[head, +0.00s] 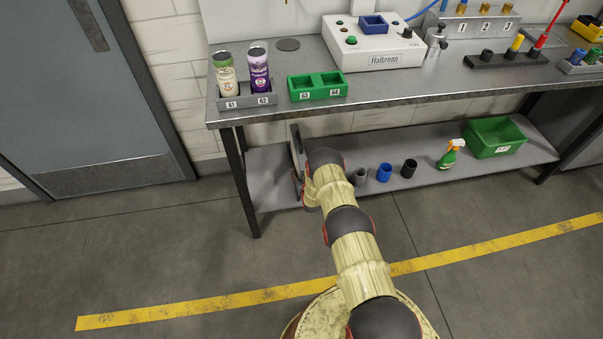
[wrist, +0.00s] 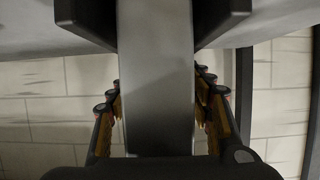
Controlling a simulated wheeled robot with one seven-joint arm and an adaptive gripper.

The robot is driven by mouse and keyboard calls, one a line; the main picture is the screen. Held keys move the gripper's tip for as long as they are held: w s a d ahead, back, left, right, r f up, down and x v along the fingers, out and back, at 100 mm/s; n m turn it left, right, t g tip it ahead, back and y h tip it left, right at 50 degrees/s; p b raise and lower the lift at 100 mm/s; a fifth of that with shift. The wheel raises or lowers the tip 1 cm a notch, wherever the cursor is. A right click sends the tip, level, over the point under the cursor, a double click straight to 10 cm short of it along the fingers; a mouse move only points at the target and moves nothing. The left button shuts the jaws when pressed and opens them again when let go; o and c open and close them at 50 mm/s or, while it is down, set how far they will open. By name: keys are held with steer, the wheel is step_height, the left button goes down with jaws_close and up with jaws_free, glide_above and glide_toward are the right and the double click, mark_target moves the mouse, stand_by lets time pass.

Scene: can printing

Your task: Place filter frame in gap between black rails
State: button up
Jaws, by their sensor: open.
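The filter frame shows as a long grey slab (wrist: 156,60) in the middle of the wrist view. Its upper part lies between two black rails, the left rail (wrist: 84,22) and the right rail (wrist: 222,22), with little or no visible space at either side. My gripper (wrist: 157,88) is open, with one finger on each side of the slab. The fingertips are close beside its edges; I cannot tell whether they touch. In the head view my arm reaches under the workbench's left end and hides the gripper. The frame and rails cannot be made out clearly there.
The workbench (head: 420,88) overhangs a lower shelf (head: 430,178) holding small cups, a spray bottle (head: 450,153) and a green bin (head: 495,138). A bench leg (head: 240,180) stands left of my arm. The floor at left is clear.

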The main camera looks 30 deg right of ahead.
steer(key=p+v, duration=0.5)
steer(key=v, duration=0.7)
